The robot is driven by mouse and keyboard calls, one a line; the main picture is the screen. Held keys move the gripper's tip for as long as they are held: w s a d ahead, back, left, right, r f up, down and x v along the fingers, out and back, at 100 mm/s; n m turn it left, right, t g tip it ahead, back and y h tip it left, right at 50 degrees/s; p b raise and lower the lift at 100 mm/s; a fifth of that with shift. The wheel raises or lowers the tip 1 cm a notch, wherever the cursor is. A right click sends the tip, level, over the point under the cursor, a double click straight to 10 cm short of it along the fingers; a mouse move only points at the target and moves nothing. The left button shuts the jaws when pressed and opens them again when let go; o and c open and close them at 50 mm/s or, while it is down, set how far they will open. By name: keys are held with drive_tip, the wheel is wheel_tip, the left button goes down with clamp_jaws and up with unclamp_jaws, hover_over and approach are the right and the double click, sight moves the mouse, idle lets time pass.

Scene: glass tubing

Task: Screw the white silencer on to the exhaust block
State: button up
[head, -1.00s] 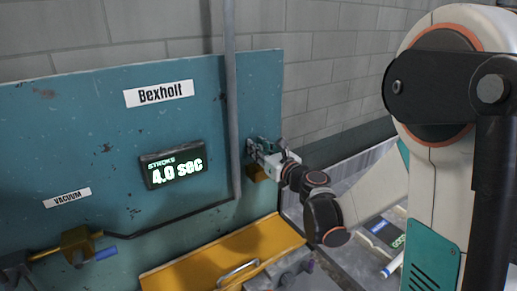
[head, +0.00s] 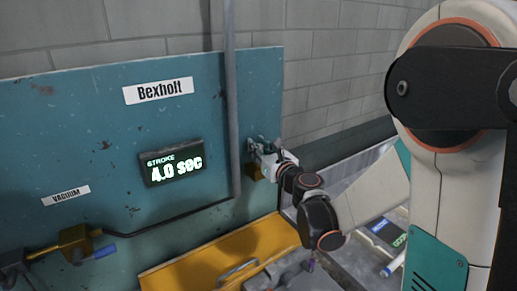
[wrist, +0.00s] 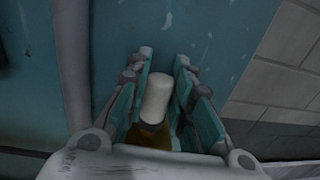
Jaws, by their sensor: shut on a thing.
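The white silencer (wrist: 157,98) is a short, round-ended cylinder, seen between the two teal fingers of my gripper in the wrist view. My gripper (wrist: 163,58) is shut on it. The brass-coloured exhaust block (wrist: 148,137) shows just below the silencer in that view, and their ends appear to meet; the thread is hidden. In the head view, my gripper (head: 254,146) is at the right end of the teal panel, just above the brass block (head: 254,173). The silencer is hidden there.
The teal panel (head: 105,115) carries a lit stroke display (head: 172,162). A grey vertical pipe (head: 232,100) runs left of my gripper. A brass valve with a blue end (head: 76,244) is at lower left. A yellow tray (head: 200,262) lies below; a brick wall stands behind.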

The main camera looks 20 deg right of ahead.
drive_tip(key=shift+m+h, duration=1.2)
drive_tip(key=shift+h, duration=0.6)
drive_tip(key=o, duration=0.9)
drive_tip(key=shift+c, duration=0.2)
drive_tip(key=n+y, duration=0.2)
drive_tip(key=y, duration=0.1)
drive_tip(key=n+g+y+b, duration=0.1)
drive_tip(key=n+y, duration=0.1)
drive_tip(key=y, duration=0.2)
drive_tip(key=shift+d+n+b, duration=0.15)
drive_tip(key=shift+n+b, duration=0.15)
drive_tip(key=shift+n, duration=0.1)
drive_tip(key=shift+s+n+g+y, duration=0.1)
drive_tip(key=shift+n+g+y, duration=0.9)
drive_tip(key=shift+y, duration=0.5)
drive_tip(key=shift+r, duration=0.1)
